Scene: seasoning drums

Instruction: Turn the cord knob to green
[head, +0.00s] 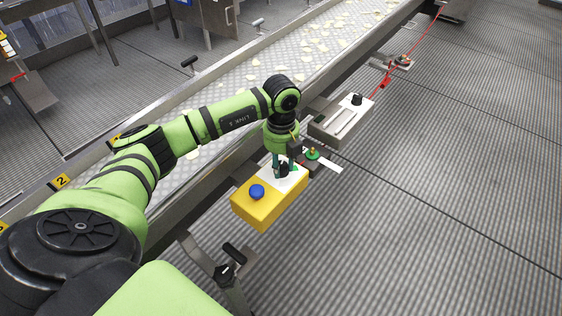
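A small knob with a green disc (313,154) sits on a dark fitting just right of my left gripper. A white strip (326,162) lies beside it, and a bit of red shows at its left. I cannot tell which way this knob is set. My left gripper (283,168) points down over the white end of a yellow box (267,208), around or just above a small black part there. The fingers are small and dark, so their opening and any contact are unclear. My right gripper is out of view.
The yellow box carries a blue button (257,191). A grey box with a black knob (357,99) stands farther along the conveyor (290,62). A red cord (412,46) runs to the upper right. A bracket with a black handle (234,254) is at the front. Ribbed floor at right is clear.

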